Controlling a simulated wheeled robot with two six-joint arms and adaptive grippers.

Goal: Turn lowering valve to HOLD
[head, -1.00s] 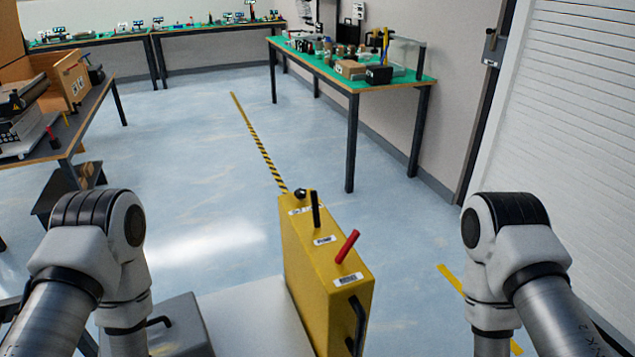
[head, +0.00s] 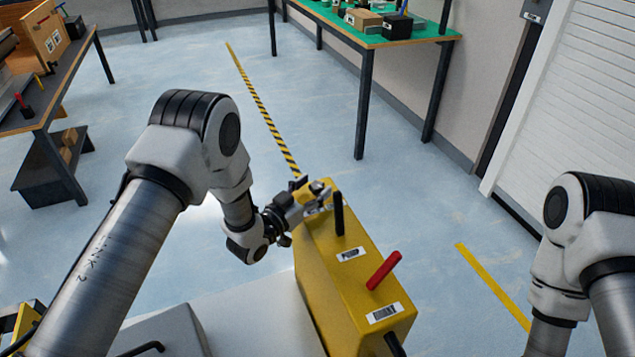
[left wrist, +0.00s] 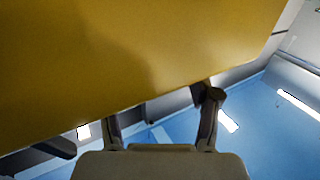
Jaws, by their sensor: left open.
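A yellow box (head: 350,275) stands upright in front of me. Its top carries a black lever (head: 339,214) with a white label below it, and a red lever (head: 384,270) with another label. My left gripper (head: 318,203) is open at the far end of the box top, where a small black knob showed earlier. The gripper now hides that knob, so its setting cannot be told. In the left wrist view the two open fingers (left wrist: 160,112) reach to the yellow surface (left wrist: 140,55), with nothing seen between them. I cannot tell whether they touch it. My right gripper is out of view.
A black and yellow floor stripe (head: 262,135) runs behind the box. A green-topped workbench (head: 385,38) stands at the back right and a dark bench (head: 60,95) at the left. The floor between them is clear.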

